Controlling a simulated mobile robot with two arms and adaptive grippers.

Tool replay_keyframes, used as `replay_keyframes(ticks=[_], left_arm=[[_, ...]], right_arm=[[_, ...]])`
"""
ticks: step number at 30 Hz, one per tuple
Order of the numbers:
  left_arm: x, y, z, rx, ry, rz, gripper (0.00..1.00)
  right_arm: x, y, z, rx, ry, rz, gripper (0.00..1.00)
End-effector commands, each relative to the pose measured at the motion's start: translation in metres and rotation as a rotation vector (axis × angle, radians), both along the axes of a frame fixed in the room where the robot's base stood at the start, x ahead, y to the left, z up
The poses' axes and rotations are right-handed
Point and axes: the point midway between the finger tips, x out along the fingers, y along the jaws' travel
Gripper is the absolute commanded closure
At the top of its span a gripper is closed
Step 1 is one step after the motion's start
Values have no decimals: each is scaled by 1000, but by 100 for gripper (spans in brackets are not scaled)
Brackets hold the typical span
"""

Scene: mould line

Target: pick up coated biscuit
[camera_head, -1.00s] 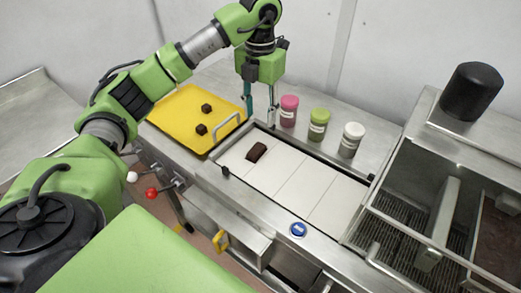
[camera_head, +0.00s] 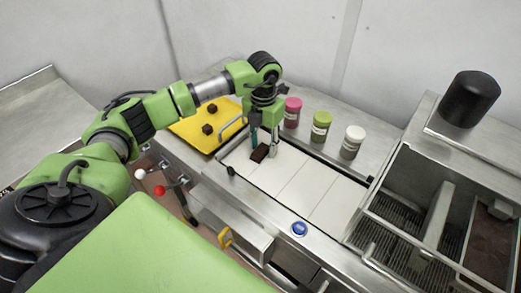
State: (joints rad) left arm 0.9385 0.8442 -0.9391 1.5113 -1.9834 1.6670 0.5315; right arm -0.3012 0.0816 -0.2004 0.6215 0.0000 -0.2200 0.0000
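The coated biscuit (camera_head: 259,153) is a small dark brown block lying at the left end of the pale belt (camera_head: 290,180). My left gripper (camera_head: 264,148) points straight down over it, with its two fingers apart. One finger is on the left side of the biscuit and the other on its right. The fingertips are close to the biscuit; I cannot tell whether they touch it. My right gripper is not in view.
A yellow tray (camera_head: 190,130) with dark pieces, including one (camera_head: 208,129), lies left of the belt. Pink (camera_head: 292,113), green (camera_head: 320,127) and white (camera_head: 352,142) jars stand behind the belt. A blue button (camera_head: 299,228) is at the front. A steel machine (camera_head: 425,205) stands at right.

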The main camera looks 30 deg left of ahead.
Motion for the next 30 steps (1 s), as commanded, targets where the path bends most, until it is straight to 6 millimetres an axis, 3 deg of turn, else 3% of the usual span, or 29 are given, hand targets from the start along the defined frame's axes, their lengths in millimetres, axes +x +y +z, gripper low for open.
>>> replay_keyframes(ticks=[3,7,23,27,30], left_arm=[[0,0,0,0,0,0,62],[0,0,0,0,0,0,91],[1,0,8,0,-3,1,91],[2,0,29,0,-8,-1,91],[-17,-5,51,2,-6,-4,91]], right_arm=[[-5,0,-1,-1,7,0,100],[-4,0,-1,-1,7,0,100],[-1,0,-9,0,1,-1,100],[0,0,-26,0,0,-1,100],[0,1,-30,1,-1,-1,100]])
